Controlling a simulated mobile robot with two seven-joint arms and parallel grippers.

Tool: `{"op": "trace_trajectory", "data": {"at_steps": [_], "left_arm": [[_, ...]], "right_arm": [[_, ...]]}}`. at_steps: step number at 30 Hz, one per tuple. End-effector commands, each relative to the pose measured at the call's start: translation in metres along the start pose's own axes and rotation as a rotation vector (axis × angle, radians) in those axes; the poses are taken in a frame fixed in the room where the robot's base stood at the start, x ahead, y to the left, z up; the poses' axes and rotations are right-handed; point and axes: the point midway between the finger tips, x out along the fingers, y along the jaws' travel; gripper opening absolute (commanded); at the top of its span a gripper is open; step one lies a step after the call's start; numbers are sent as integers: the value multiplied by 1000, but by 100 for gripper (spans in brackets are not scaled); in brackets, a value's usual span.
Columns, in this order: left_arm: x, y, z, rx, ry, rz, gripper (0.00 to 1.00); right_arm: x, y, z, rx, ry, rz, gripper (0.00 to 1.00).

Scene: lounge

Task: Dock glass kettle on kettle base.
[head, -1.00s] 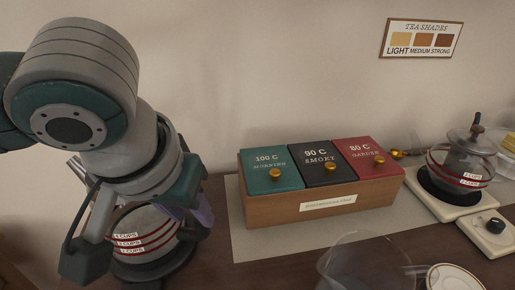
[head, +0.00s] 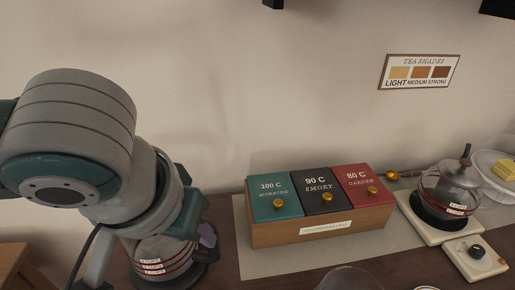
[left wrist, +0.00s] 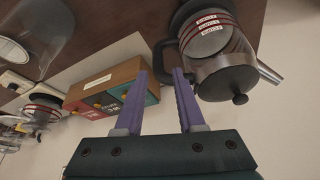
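A glass kettle (head: 160,258) with red bands and cup marks stands at the lower left in the head view, partly behind my left arm. Its dark round base part (head: 185,277) shows beneath it; I cannot tell if this is separate. In the left wrist view the kettle (left wrist: 222,75) has a dark lid, a spout and a dark handle (left wrist: 163,55). My left gripper (left wrist: 160,74) is open, its purple fingers apart near the handle; contact is unclear. A second banded glass vessel (head: 450,187) stands on a pale plate with a dark disc (head: 425,221) at right. My right gripper is not in view.
A wooden tea box (head: 320,232) with green, black and red lids stands mid-counter on a pale mat. A pale knob unit (head: 476,258) sits at right. A clear vessel (head: 350,279) is at the front edge. A clear container with a yellow block (head: 505,170) is far right.

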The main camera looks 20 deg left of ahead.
Motion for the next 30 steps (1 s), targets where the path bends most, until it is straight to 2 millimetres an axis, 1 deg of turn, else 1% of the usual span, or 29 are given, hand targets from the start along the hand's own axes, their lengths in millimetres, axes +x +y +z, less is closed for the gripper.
{"op": "trace_trajectory", "data": {"at_steps": [1, 5, 22, 25, 28, 30], "left_arm": [[-8, 0, -2, 0, 0, 1, 38], [-12, 0, -1, 0, 0, 0, 38], [-12, 1, 0, 2, 0, 2, 38], [-15, 11, 8, 31, -10, 35, 38], [-25, 33, 25, 103, -23, 113, 38], [-36, 47, 37, 158, -25, 174, 38]], "right_arm": [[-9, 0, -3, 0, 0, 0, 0], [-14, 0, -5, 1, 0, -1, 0], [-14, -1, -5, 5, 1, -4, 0], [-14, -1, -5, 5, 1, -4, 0], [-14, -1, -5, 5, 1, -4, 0], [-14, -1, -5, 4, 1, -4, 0]]}}
